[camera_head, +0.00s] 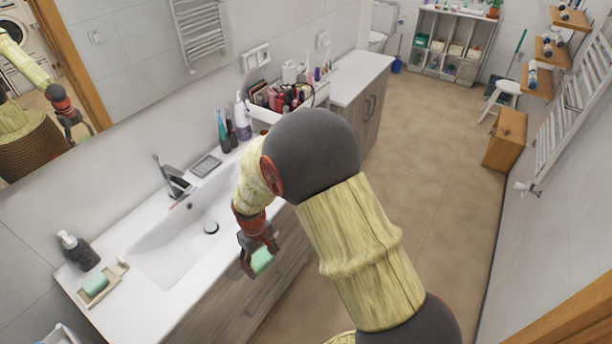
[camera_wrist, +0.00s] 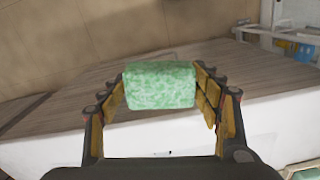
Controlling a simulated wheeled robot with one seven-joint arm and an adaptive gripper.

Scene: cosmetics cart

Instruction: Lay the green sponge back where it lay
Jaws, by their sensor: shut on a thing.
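My gripper (camera_head: 258,246) is shut on the green sponge (camera_head: 262,261). It holds the sponge in front of the sink counter's front edge, beside the basin, above the wooden drawer fronts. In the wrist view the mottled green sponge (camera_wrist: 160,86) sits between the two finger pads, its broad face toward the camera. A wooden dish (camera_head: 112,285) lies on the counter's near left corner. A green block (camera_head: 95,283) lies in it, and part of a dish with a green thing (camera_wrist: 305,173) shows at the wrist view's lower right corner.
The white counter (camera_head: 140,312) has a sunken basin (camera_head: 190,245) with a faucet (camera_head: 173,178). A dark soap bottle (camera_head: 80,252) stands behind the dish. Bottles and a white cosmetics box (camera_head: 264,113) stand at the counter's far end.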

